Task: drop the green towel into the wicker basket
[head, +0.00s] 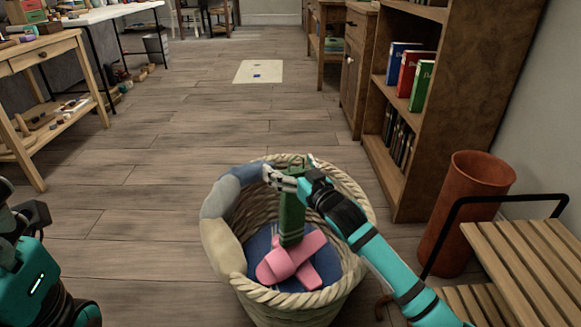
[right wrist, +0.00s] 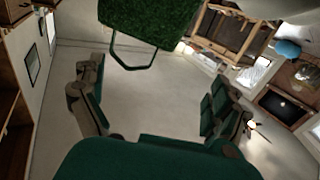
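The wicker basket (head: 345,285) stands on the floor in front of me, with a blue and cream cloth over its left rim. My right gripper (head: 291,170) is above its opening. The green towel (head: 292,218) is upright just below the gripper, inside the basket's outline and above pink items. In the right wrist view my gripper (right wrist: 155,100) has its fingers wide apart with nothing between them. There the towel (right wrist: 150,18) shows at the top edge, its dark loop towards the fingers, apart from them.
Pink slipper-like items (head: 290,264) lie on blue cloth in the basket. A bookcase (head: 470,95), a terracotta cylinder (head: 462,210) and a slatted wooden stand (head: 530,260) are on the right. A wooden workbench (head: 45,52) is at the left.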

